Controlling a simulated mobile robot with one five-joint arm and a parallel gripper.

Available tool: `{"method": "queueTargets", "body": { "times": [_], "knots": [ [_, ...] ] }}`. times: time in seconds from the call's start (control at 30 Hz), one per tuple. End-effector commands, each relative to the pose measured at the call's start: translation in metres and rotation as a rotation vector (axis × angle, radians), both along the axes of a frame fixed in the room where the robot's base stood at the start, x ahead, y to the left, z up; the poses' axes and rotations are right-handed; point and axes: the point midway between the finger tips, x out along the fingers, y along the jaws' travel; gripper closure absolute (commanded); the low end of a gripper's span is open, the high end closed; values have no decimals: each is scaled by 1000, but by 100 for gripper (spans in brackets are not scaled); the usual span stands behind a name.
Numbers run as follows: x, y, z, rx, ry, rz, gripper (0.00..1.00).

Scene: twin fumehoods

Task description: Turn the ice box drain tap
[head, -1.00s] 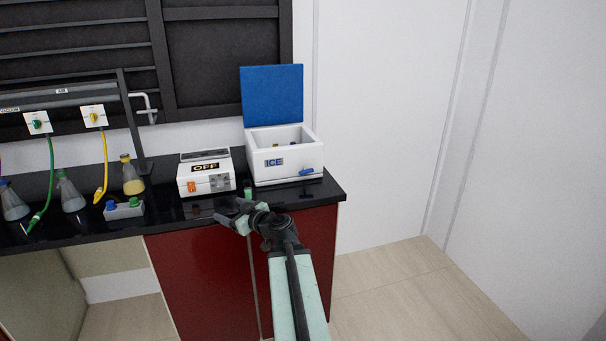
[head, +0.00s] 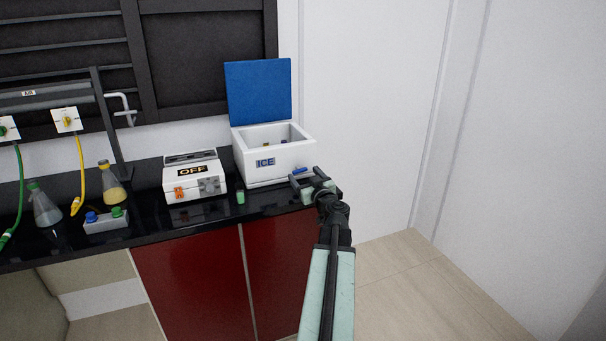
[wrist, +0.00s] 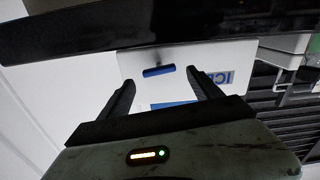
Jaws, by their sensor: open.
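The white ice box (head: 294,154) stands at the right end of the black bench with its blue lid (head: 258,92) raised. Its drain tap (head: 299,170) is a small blue lever low on the front, right of the ICE label. My gripper (head: 304,182) is open and empty, just in front of the tap. In the wrist view, which looks upside down, the blue tap (wrist: 158,71) lies roughly level between the two black fingers of my gripper (wrist: 160,78). The fingers appear apart from the tap; the exact gap is hard to judge.
A white device marked OFF (head: 194,186) stands left of the ice box, with a small green-topped vial (head: 240,196) between them near the bench front. Flasks and a grey stopper block (head: 106,222) are further left. Floor right of the bench (head: 400,270) is clear.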

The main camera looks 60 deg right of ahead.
Motion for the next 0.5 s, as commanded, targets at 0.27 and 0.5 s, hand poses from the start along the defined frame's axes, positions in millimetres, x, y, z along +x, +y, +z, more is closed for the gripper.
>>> {"method": "queueTargets", "body": {
  "times": [0.27,0.5],
  "knots": [
    [21,-17,0,0,0,-1,26],
    [20,-16,0,0,0,-2,57]
  ]
}}
